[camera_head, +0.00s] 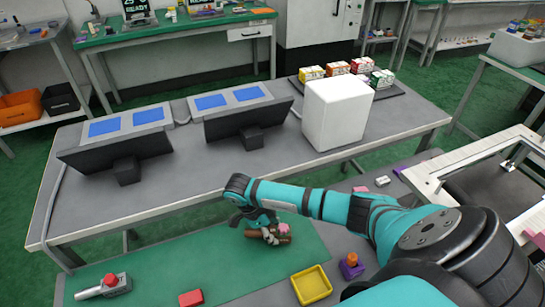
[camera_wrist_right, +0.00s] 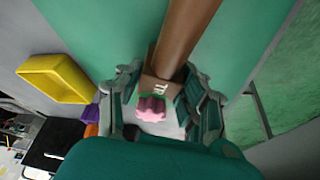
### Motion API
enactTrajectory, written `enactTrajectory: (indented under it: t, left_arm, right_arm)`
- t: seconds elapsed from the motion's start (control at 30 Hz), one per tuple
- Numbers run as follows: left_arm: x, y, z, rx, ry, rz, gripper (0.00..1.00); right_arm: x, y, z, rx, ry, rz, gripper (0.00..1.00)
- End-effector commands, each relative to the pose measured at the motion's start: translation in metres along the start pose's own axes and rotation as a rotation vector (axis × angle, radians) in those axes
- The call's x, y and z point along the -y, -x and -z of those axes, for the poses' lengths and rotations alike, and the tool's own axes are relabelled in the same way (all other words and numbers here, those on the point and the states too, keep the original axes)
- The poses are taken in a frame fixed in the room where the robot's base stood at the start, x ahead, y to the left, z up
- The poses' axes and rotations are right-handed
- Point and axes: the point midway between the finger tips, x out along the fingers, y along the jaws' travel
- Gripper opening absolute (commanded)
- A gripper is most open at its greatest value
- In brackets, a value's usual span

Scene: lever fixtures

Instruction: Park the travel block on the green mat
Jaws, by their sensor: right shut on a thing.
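My right gripper (camera_head: 268,236) is shut on a brown block with a pink knob (camera_wrist_right: 160,88), low over the green mat (camera_head: 150,270). I cannot tell for sure that this is the travel block. In the right wrist view my right gripper (camera_wrist_right: 160,100) has its fingers on both sides of the brown block, which has a small pale marking. A long brown bar (camera_wrist_right: 187,35) runs up from it over the green mat. The pink knob also shows in the head view (camera_head: 284,228). I cannot tell whether the block touches the mat. My left gripper is not in view.
A red block (camera_head: 190,298) and a grey fixture with a red knob (camera_head: 112,282) are on the mat. A yellow tray (camera_head: 312,285) and a purple block with an orange knob (camera_head: 351,267) stand to the right. Behind is a grey table (camera_head: 200,165) with monitors and a white box (camera_head: 336,110).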

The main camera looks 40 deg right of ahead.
Motion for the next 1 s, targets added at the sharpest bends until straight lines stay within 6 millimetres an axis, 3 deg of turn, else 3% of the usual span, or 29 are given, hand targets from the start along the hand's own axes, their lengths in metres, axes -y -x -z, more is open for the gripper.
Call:
enactTrajectory:
  t: [0.4,0.43,0.57,0.87,1.0]
  left_arm:
    - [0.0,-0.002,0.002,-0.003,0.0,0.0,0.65]
    - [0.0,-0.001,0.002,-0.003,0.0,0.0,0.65]
    - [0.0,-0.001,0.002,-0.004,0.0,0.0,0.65]
    - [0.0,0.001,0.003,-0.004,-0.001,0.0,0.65]
    - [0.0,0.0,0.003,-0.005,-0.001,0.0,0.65]
  right_arm:
    - [0.001,-0.009,-0.004,0.001,-0.001,0.003,0.01]
    - [0.001,-0.008,-0.003,0.001,-0.001,0.002,0.42]
    - [0.001,-0.007,-0.003,0.001,-0.001,0.002,0.59]
    - [0.001,-0.006,-0.003,0.001,-0.001,0.002,0.61]
    - [0.002,0.006,-0.004,0.005,-0.001,0.005,0.61]
